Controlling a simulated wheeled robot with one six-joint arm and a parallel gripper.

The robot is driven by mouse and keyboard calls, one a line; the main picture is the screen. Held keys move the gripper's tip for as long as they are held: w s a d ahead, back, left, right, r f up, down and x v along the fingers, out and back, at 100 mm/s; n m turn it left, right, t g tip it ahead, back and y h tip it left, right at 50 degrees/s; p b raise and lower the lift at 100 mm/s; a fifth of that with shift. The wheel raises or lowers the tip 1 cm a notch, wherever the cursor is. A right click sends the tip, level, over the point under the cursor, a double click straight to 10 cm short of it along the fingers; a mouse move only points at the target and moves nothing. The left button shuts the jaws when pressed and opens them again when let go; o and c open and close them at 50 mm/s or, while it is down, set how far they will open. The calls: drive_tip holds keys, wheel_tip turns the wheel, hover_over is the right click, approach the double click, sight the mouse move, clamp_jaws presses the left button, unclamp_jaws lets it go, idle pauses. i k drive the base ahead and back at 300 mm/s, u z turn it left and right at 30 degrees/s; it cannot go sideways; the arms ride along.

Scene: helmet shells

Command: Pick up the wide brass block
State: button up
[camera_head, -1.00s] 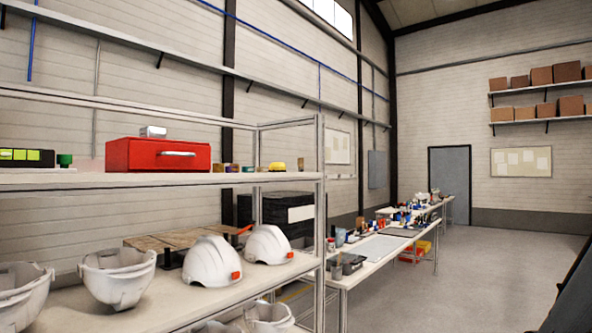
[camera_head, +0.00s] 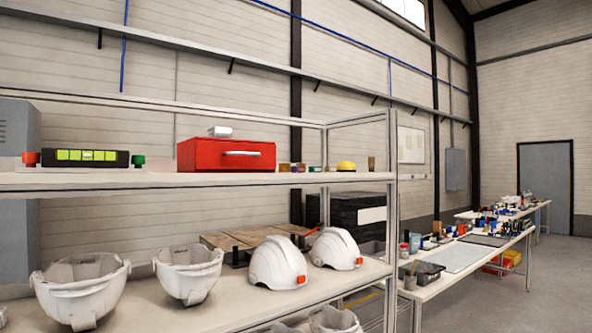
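No wide brass block can be made out for certain. Several small brownish and yellowish pieces (camera_head: 284,168) stand in a row on the upper shelf (camera_head: 150,181), just right of a red box with a silver handle (camera_head: 226,155). They are too small to tell whether one is the brass block. A yellow domed item (camera_head: 346,166) and a small brown upright piece (camera_head: 371,164) stand further right on that shelf. My gripper is not in view.
White helmet shells (camera_head: 279,263) stand on the lower shelf, some upturned. A green-windowed level (camera_head: 75,158) lies on the upper shelf at left. The rack's front post (camera_head: 391,250) stands before a long cluttered workbench (camera_head: 440,287). Some floor shows at right.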

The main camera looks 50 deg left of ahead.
sight(283, 168)
drive_tip(key=u, duration=0.2)
drive_tip(key=i, duration=1.3)
drive_tip(key=u, duration=1.35)
drive_tip(key=i, duration=0.8)
drive_tip(key=u, duration=0.9)
